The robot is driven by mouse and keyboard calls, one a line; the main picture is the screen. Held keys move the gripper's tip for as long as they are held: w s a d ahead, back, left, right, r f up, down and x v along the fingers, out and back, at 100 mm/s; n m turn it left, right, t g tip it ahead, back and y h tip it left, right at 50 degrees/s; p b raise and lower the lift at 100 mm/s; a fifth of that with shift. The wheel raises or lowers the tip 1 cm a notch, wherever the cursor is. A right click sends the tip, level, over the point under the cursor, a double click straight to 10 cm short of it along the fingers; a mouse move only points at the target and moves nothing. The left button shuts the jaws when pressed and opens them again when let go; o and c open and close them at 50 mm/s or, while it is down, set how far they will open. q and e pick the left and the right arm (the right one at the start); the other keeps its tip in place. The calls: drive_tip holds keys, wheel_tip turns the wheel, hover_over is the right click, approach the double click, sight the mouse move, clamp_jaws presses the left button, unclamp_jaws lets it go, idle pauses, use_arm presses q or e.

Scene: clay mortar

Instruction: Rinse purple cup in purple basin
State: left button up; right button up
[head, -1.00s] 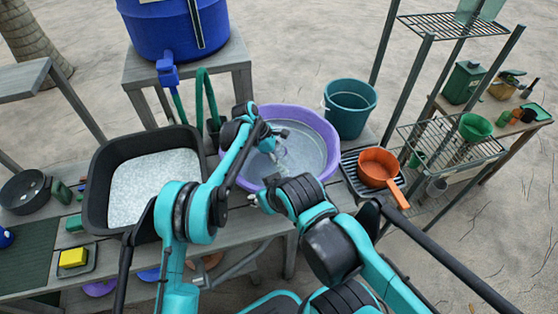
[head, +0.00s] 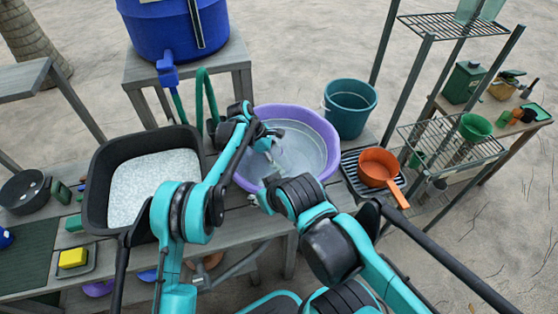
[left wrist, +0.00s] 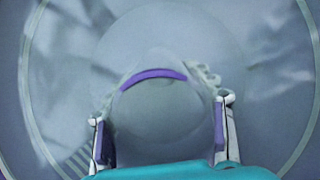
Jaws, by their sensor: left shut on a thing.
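The purple basin (head: 331,133) sits on the bench and holds grey, rippled water. My left gripper (left wrist: 160,138) reaches down inside it, over the left half in the head view (head: 272,146). It is shut on the purple cup (left wrist: 153,74). In the left wrist view the cup's purple rim arcs between the fingers, and its clear-looking body shows the water's colour. Whether the cup touches the water or the basin floor I cannot tell.
A black tub (head: 97,190) of white granules stands left of the basin. A teal bucket (head: 349,108) stands behind right, and an orange pan (head: 379,168) lies on a rack at right. A green hose (head: 207,88) arches behind. A blue barrel (head: 175,28) stands at the back.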

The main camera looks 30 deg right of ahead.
use_arm(q)
wheel_tip(320, 180, up, 20)
drive_tip(key=p, duration=1.1)
drive_tip(key=shift+f, duration=0.15)
idle(1.0)
